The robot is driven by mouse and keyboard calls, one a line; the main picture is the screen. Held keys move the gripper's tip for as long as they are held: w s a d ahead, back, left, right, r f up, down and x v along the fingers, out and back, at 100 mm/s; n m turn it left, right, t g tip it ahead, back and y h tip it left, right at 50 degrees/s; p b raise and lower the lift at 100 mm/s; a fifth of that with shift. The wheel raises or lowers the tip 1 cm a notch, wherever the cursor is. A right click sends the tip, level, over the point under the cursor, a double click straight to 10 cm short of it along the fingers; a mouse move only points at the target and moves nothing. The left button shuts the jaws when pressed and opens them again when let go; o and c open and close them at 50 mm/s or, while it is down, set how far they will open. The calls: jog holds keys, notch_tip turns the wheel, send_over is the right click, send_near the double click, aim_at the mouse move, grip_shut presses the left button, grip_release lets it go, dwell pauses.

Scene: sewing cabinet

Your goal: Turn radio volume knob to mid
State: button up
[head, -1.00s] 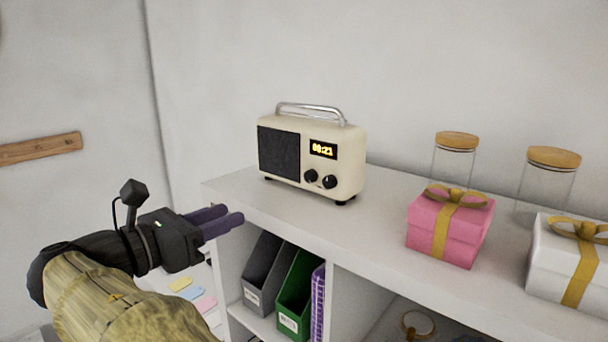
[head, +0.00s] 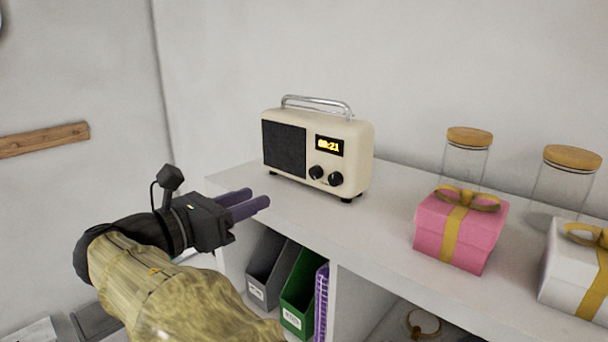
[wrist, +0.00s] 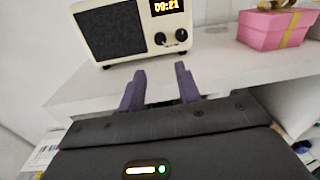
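A cream radio (head: 355,155) with a dark speaker grille and a lit clock display stands upright on the white cabinet top. Two black knobs sit side by side below the display, a left knob (head: 317,172) and a right knob (head: 336,179); I cannot tell which is the volume knob. In the wrist view the radio (wrist: 95,54) is ahead, with its left knob (wrist: 160,39) and right knob (wrist: 181,35) visible. My gripper (head: 258,200) is left of and in front of the radio, apart from it. Its purple fingers (wrist: 161,75) are spread with nothing between them.
A pink gift box (head: 440,236) and a white gift box (head: 560,270) stand on the cabinet top (head: 385,222) at the right, with two lidded glass jars (head: 465,160) behind. File holders (head: 299,295) fill the shelf below. The cabinet top before the radio is clear.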

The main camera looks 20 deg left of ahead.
aim_at(312, 174)
jog(key=p+x, duration=0.4)
jog(key=x, duration=1)
jog(key=shift+s, duration=0.1)
jog(key=c, duration=0.7)
jog(key=shift+f, duration=0.1)
jog(key=shift+m, duration=0.3)
jog(key=m+b, duration=0.2)
jog(key=b, duration=0.1)
jog(key=shift+f+m+b, duration=0.15)
jog(key=shift+m+b, duration=0.15)
jog(key=shift+m, duration=0.1)
jog(key=shift+m+b, duration=1.65)
jog(key=shift+m, duration=0.25)
jog(key=shift+r, duration=0.3)
